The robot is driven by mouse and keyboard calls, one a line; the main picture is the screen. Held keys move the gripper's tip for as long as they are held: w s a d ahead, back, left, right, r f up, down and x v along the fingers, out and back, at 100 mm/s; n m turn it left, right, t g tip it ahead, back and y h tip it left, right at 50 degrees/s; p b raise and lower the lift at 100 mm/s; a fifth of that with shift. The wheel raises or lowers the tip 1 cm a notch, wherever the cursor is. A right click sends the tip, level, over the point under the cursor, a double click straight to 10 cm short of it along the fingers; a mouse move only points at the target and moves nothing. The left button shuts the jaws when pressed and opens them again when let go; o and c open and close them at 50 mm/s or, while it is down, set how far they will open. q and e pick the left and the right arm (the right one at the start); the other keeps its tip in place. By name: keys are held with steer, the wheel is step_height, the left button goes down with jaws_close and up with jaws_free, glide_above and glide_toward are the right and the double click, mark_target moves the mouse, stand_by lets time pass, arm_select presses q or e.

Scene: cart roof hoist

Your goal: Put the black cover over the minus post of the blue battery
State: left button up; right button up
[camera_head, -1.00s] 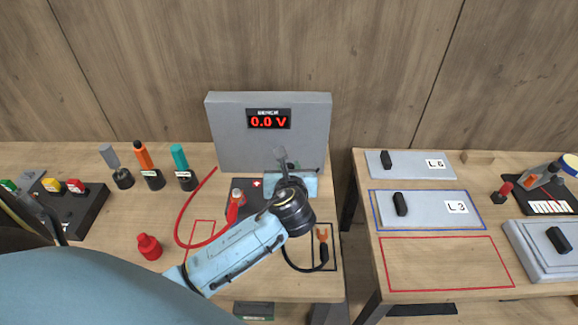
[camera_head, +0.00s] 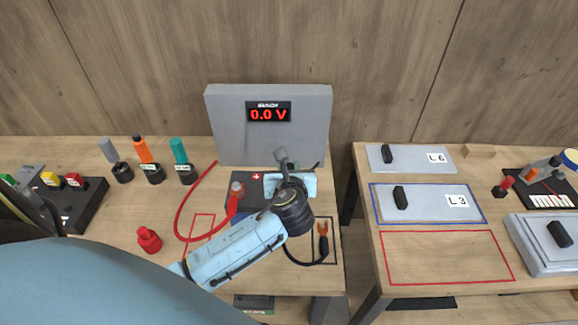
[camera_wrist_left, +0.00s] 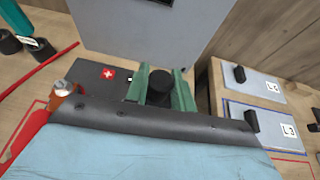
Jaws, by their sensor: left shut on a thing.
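The battery has a dark top with a red plus mark (camera_head: 257,177) and stands in front of the grey meter box. Its plus post (camera_wrist_left: 64,88), with the red lead's orange-brown clamp on it, shows at left in the left wrist view. My left gripper (camera_wrist_left: 160,92) has green fingers shut on the black cover (camera_wrist_left: 160,82), at the right end of the battery top. In the head view, my left gripper (camera_head: 290,184) hides the cover and that end. The minus post is hidden, so I cannot tell whether the cover is around it. My right gripper is out of view.
The meter box (camera_head: 225,125) reads 0.0 V just behind the battery. A black lead with an orange fork end (camera_head: 323,246) lies at right within a black outline. A red cover (camera_head: 149,240) lies at left. A second table with grey plates (camera_head: 430,207) stands right, across a gap.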

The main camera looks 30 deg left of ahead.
arm_select(q)
steer(key=shift+f+b, duration=0.3)
steer(key=shift+f, duration=0.7)
steer(key=o, duration=1)
steer(key=shift+o, duration=0.2)
steer(key=v, duration=1.3)
steer(key=shift+r, duration=0.2)
steer(key=shift+s+d, duration=0.1)
steer(key=shift+s, duration=0.05)
